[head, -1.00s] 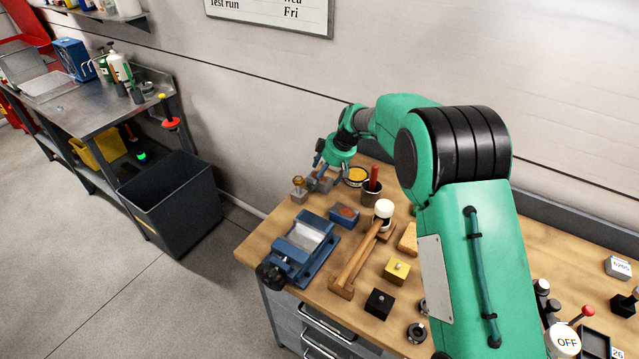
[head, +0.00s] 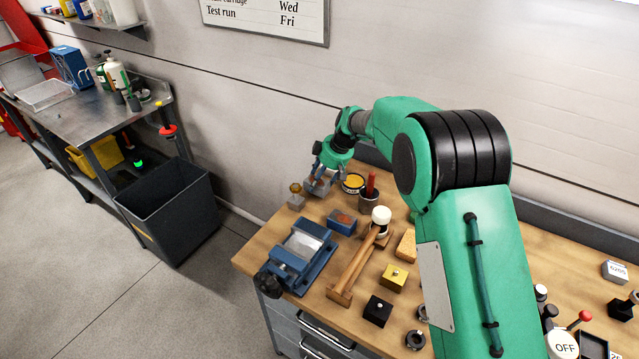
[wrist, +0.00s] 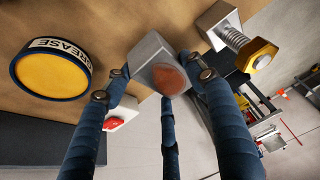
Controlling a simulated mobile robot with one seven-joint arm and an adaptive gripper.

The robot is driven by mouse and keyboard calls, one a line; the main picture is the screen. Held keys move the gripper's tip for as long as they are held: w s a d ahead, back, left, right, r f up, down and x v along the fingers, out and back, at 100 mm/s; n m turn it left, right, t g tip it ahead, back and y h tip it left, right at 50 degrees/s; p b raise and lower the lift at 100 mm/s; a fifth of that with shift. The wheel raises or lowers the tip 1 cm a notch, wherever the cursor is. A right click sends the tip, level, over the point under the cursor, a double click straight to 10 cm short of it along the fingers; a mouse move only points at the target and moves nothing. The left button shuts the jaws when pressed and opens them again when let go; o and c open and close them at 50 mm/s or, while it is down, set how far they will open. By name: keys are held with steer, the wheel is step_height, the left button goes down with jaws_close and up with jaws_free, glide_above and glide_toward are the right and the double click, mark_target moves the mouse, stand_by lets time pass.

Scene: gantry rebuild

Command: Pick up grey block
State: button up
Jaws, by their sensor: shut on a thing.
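The grey block (wrist: 152,53) shows in the wrist view between the fingers of my gripper (wrist: 160,85). It is a grey cube with a round reddish-brown patch on one face. My gripper is shut on it, with blue fingers on either side. In the head view my gripper (head: 320,178) is at the far left corner of the workbench, with the grey block (head: 318,185) partly hidden by the fingers. I cannot tell whether the block is clear of the bench top.
A yellow-topped grease tin (head: 353,182) stands close to the right of my gripper. A grey block with a brass bolt (head: 296,196) stands close to the left. A blue block (head: 342,221), a blue vise (head: 299,250) and a mallet (head: 360,262) lie nearer. A dark bin (head: 168,212) stands left.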

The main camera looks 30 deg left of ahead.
step_height(320, 180, up, 8)
steer(key=shift+r+p, duration=0.2)
steer(key=shift+p, duration=0.55)
